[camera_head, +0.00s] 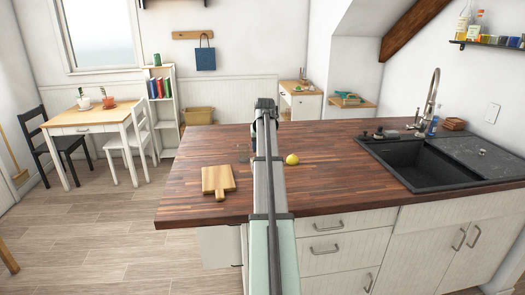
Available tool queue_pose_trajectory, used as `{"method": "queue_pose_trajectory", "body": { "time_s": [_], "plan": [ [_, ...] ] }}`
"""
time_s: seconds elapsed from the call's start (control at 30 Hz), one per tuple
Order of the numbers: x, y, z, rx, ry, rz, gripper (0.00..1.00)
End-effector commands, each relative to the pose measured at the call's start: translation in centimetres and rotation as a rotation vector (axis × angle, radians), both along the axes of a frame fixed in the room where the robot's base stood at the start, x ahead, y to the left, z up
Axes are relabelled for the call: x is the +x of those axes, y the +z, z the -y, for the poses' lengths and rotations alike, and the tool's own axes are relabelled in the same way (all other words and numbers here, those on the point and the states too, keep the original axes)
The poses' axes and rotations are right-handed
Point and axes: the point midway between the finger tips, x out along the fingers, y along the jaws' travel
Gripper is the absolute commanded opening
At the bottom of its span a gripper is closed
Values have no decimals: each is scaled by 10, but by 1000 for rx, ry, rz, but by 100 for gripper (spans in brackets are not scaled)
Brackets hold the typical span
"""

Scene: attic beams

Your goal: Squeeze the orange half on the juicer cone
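My arm rises through the middle of the head view and hides part of the counter behind it. My gripper's fingers do not show, so I cannot see what they hold. A small round yellow fruit (292,159) lies on the wooden counter just right of my arm. I cannot tell whether it is whole or a half. A faint, see-through item (243,153) stands just left of my arm, too unclear to name. I cannot make out an orange half or a juicer cone; they may be behind my arm.
The dark wooden counter (330,187) is largely bare. A cutting board (218,182) lies at its front left. A black sink (430,172) with a tall tap (432,97) is at the right. A table (100,118) with chairs stands at the far left.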

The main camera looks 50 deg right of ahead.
Motion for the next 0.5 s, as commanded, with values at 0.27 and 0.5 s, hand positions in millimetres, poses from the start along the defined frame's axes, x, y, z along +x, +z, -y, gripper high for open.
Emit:
{"method": "queue_pose_trajectory", "body": {
  "time_s": [0.27, 0.5],
  "plan": [
    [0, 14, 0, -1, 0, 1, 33],
    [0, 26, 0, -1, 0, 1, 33]
  ]
}}
